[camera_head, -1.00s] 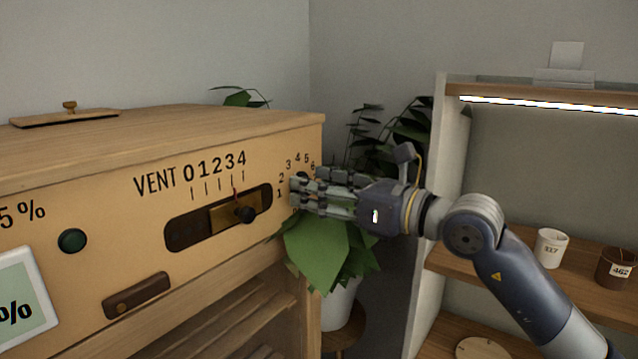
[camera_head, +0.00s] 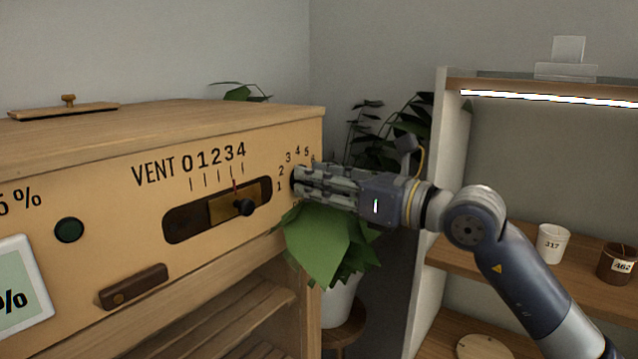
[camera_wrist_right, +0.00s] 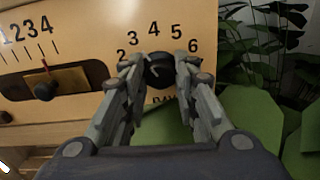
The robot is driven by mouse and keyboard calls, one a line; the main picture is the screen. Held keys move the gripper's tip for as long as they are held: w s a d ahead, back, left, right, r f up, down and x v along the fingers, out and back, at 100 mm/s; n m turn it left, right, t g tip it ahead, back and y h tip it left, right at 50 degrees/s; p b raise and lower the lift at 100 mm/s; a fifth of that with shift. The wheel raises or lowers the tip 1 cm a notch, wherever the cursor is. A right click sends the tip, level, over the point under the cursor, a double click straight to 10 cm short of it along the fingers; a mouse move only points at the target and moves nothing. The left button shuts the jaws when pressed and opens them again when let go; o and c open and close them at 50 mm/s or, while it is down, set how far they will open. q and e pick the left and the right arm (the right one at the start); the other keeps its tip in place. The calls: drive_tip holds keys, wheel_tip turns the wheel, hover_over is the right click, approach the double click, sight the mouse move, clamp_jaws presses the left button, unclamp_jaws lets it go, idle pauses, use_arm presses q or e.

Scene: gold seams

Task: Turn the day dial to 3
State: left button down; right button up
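The day dial (camera_wrist_right: 158,72) is a dark round knob on the wooden cabinet's front, with numbers 2 to 6 visible in an arc above it in the right wrist view. A small pale mark shows near its upper edge, but which number it points to is unclear. My right gripper (camera_wrist_right: 160,70) has a finger on each side of the knob and appears shut on it. In the head view the right gripper (camera_head: 298,180) reaches in from the right and hides the dial. The label below the dial is mostly covered by the fingers. My left gripper is not in view.
The vent slider (camera_head: 243,207) is left of the dial. A leafy plant (camera_head: 325,240) sits just below my right gripper. A shelf with cups (camera_head: 552,243) stands at right.

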drive_tip(key=shift+o, duration=1.1)
drive_tip(key=v, duration=1.2)
